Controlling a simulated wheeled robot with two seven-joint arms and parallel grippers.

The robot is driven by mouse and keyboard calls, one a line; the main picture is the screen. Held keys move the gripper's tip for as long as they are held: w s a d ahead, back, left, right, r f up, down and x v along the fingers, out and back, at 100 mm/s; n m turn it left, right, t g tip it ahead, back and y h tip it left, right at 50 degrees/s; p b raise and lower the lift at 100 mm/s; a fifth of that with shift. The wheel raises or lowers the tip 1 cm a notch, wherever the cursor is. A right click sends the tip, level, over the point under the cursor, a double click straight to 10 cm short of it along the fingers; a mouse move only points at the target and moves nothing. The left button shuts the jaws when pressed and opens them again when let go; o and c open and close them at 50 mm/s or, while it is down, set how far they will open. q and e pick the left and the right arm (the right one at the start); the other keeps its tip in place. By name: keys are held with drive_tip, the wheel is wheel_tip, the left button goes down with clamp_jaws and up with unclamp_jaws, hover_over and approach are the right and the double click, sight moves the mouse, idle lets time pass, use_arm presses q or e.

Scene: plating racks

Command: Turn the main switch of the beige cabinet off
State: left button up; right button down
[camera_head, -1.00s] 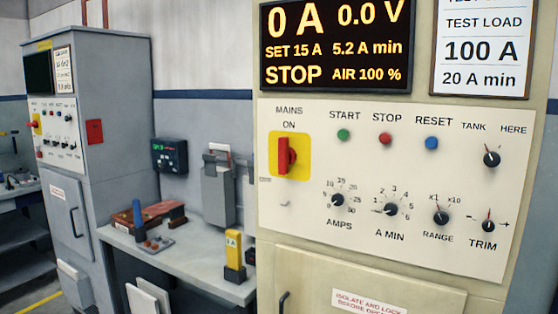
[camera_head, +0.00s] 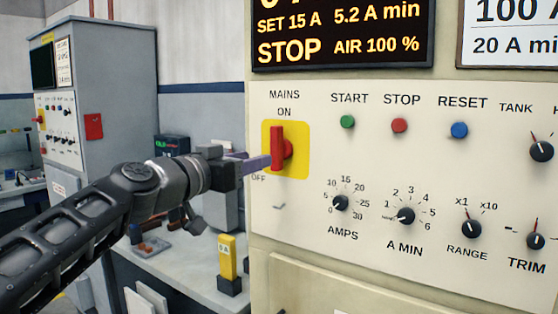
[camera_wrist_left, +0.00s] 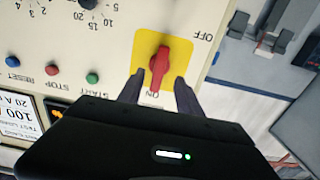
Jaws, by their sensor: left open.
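The main switch is a red handle (camera_head: 277,148) on a yellow plate (camera_head: 300,160) at the left of the beige cabinet's panel (camera_head: 400,250). The handle stands upright, pointing at ON; OFF is marked at the lower left. My left gripper (camera_head: 262,163) is at the left of the handle in the head view. In the left wrist view its open fingers (camera_wrist_left: 157,92) are on either side of the red handle (camera_wrist_left: 159,68), near its ON end. I cannot tell whether they touch it. My right gripper is not in view.
Green START (camera_head: 347,122), red STOP (camera_head: 399,125) and blue RESET (camera_head: 459,130) buttons are right of the switch, with several black knobs below. A grey cabinet (camera_head: 110,100) stands at the back left. A bench (camera_head: 190,270) with a yellow block (camera_head: 227,258) is below my left arm.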

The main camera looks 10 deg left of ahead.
use_arm(q)
drive_tip(key=shift+s+r, duration=0.15)
drive_tip(key=shift+r, duration=0.1)
